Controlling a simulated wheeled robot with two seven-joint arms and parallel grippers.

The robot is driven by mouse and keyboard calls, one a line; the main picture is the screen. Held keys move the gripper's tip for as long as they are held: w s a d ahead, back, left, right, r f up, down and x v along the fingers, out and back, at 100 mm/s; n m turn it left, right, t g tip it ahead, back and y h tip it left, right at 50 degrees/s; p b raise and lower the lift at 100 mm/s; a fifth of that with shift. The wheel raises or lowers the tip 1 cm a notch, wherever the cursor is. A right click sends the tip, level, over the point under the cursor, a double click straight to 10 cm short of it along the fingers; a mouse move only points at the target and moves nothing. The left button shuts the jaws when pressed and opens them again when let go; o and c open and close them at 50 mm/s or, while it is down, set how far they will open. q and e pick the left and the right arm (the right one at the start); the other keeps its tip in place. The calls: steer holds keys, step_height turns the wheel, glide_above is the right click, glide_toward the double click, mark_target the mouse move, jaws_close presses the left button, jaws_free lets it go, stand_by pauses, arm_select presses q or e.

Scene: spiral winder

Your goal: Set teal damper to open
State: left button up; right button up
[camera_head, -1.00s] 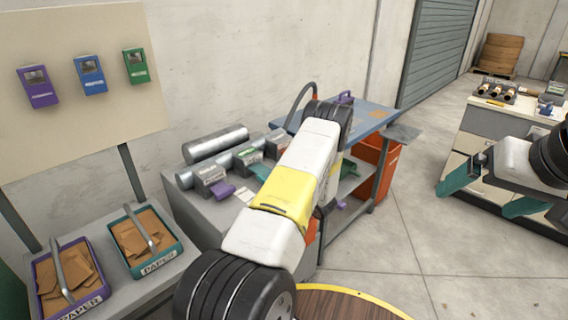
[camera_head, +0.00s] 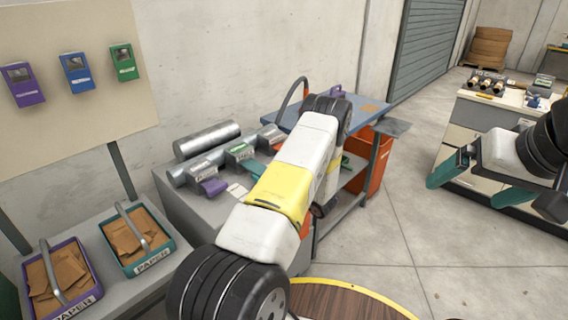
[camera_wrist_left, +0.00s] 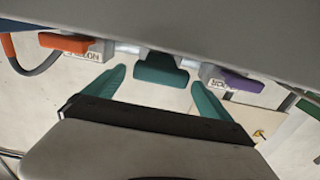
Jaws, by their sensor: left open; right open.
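The teal damper handle (camera_head: 253,167) sticks out from the grey pipe fitting on the bench, partly beside my left arm in the head view. In the left wrist view, the teal handle (camera_wrist_left: 161,70) lies between the spread fingertips of my left gripper (camera_wrist_left: 158,82). The fingers are open, one on each side, with no clear contact. In the head view my left gripper is hidden behind my arm. My right gripper (camera_head: 480,180) is open and empty at the right, in front of the white cabinet.
A purple handle (camera_wrist_left: 238,83) and an orange handle (camera_wrist_left: 64,42) flank the teal one. A metal roll (camera_head: 206,141) lies behind the pipe. Paper trays (camera_head: 140,240) stand at the left. A blue-topped table (camera_head: 370,112) stands beyond my left arm.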

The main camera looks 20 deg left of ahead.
arm_select(q)
steer(key=v, duration=0.6)
steer(key=shift+d, duration=0.15)
